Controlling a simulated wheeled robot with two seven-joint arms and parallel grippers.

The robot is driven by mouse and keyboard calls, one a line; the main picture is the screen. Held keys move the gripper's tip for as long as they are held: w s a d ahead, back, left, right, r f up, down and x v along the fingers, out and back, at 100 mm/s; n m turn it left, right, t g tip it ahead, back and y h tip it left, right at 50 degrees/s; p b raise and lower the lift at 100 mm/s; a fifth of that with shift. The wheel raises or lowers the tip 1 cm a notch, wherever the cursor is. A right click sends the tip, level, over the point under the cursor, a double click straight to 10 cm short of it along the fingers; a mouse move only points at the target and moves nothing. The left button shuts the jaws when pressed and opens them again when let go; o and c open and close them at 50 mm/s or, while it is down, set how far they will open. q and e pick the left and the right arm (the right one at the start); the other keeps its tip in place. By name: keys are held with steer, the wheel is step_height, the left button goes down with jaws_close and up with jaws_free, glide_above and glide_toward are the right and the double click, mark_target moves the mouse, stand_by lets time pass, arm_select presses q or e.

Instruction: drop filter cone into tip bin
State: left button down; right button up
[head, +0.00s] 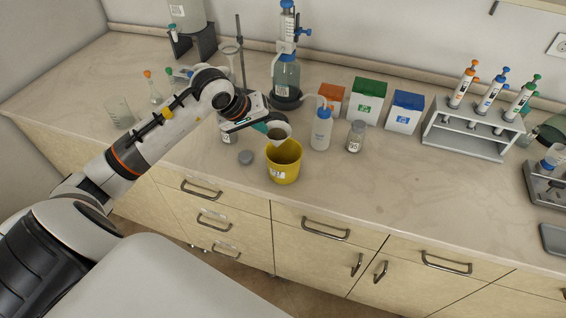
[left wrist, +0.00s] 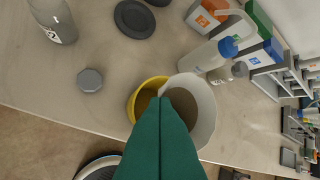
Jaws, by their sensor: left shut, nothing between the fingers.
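The yellow tip bin (head: 292,165) stands upright near the counter's front edge, and part of its rim shows in the left wrist view (left wrist: 132,105). A pale, wide-mouthed filter cone (head: 279,132) appears over the bin's mouth, beside my left fingertips. In the left wrist view the cone (left wrist: 205,110) overlaps the bin's right side, its lower end hidden by the fingers. My left gripper (head: 262,127) has green fingers, shut together over the bin (left wrist: 160,98). I cannot tell whether they touch the cone. My right gripper is out of view.
A wash bottle (head: 321,130) and a small jar (head: 355,137) stand right of the bin; a grey lid (head: 246,157) lies left of it. Cartons (head: 367,101) and a pipette rack (head: 470,134) are farther right. The right front counter is clear.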

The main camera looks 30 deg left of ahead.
arm_select(q)
step_height(320, 180, down, 3)
steer(key=shift+b, duration=0.3)
steer(key=c, duration=2.1)
jaws_free()
steer(key=shift+c, duration=0.2)
steer(key=o, duration=0.5)
steer(key=shift+c, duration=0.2)
steer(key=b+v, duration=0.3)
steer(key=v, duration=0.9)
